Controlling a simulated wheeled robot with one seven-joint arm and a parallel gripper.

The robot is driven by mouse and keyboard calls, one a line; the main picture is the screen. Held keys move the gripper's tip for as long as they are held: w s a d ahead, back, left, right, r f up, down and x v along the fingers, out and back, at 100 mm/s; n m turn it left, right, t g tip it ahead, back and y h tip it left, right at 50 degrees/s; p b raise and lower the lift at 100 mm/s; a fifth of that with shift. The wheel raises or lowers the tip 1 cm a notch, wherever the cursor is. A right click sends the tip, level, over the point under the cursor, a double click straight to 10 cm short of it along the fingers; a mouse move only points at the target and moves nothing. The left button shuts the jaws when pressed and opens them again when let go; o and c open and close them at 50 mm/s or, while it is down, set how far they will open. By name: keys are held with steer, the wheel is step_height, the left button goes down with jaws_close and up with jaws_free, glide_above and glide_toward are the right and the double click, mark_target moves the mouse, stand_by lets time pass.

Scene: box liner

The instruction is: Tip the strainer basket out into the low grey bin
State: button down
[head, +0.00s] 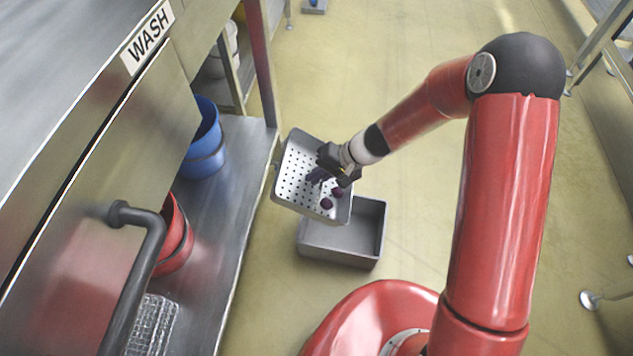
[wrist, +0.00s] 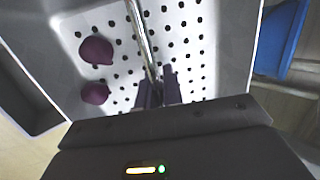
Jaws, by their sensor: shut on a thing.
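The strainer basket (head: 297,181) is a light grey perforated tray, held tilted in the air in the head view. My gripper (head: 333,175) is shut on the basket's thin metal bar handle (wrist: 141,38); the dark fingers (wrist: 158,92) show in the wrist view. Two dark purple round pieces lie in the basket, one (wrist: 96,50) above the other (wrist: 95,93). The low grey bin (head: 374,235) stands on the floor below, partly hidden by the basket, and its visible inside looks empty.
A steel lower shelf (head: 225,230) runs along the left with a blue bucket (head: 205,140), a red bucket (head: 175,238) and a wire basket (head: 152,325). A dark post (head: 261,65) stands behind the strainer basket. Floor to the bin's right is clear.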

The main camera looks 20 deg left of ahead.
steer(key=y+b, duration=0.1)
steer(key=d+f+y+b, duration=0.1)
steer(key=b, duration=0.1)
steer(key=shift+w+d+g, duration=0.25)
steer(key=shift+d+g, duration=0.05)
steer(key=d+y+b, duration=0.1)
steer(key=d+g+y+b, duration=0.1)
steer(key=y, duration=0.1)
steer(key=y+b, duration=0.2)
steer(key=shift+w+d+f, duration=0.3)
steer(key=shift+w+d, duration=0.05)
steer(key=shift+d, duration=0.05)
steer(key=d+y+b, duration=0.1)
steer(key=d+f+g+y+b, duration=0.1)
steer(key=b, duration=0.1)
steer(key=y+b, duration=0.1)
steer(key=b, duration=0.1)
steer(key=shift+w+d+f+n+g, duration=0.15)
steer(key=shift+w+d+n+g, duration=0.15)
steer(key=shift+d+n, duration=0.1)
steer(key=w+d+f+n+g+y, duration=0.1)
steer(key=d+f+g+y, duration=0.2)
steer(key=d+y, duration=0.4)
steer(key=shift+w+f, duration=0.2)
steer(key=shift+w, duration=0.05)
stand_by(0.5)
